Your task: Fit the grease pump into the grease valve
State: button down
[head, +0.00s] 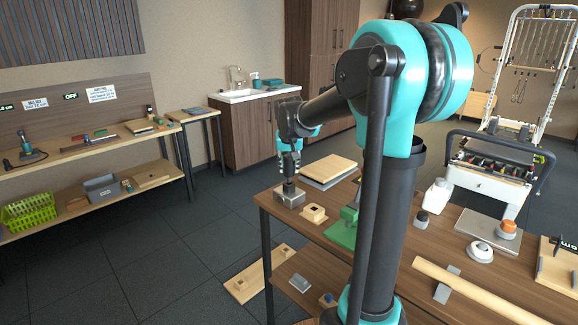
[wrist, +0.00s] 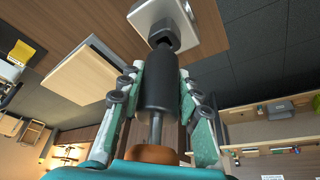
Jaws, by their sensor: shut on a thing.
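My gripper (head: 289,160) is above the near-left corner of the wooden table, pointing down. It is shut on the grease pump, a dark cylinder (wrist: 157,85) with a metal rod and a brown knob at the end nearest my palm. The pump's lower part (head: 288,184) shows below the fingers. Its far end meets a dark hex fitting, which I take as the grease valve (wrist: 163,37), on a light grey block (wrist: 145,15). The block (head: 289,199) sits on the table. In the wrist view, my gripper (wrist: 160,78) has a finger on each side of the pump. How deep the pump sits is hidden.
A wooden block with a socket (head: 313,214) and a green fixture (head: 343,230) stand close by on the table (head: 275,212). Stacked boards (head: 329,170) lie behind. A sink cabinet (head: 255,130) is at the back, a shelf bench (head: 90,150) at the left.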

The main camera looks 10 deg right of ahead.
aim_at(289, 174)
jog(key=shift+f, duration=0.6)
jog(key=shift+f, duration=0.35)
jog(key=shift+f, duration=0.35)
jog(key=shift+f, duration=0.3)
jog(key=c, duration=1)
grip_release()
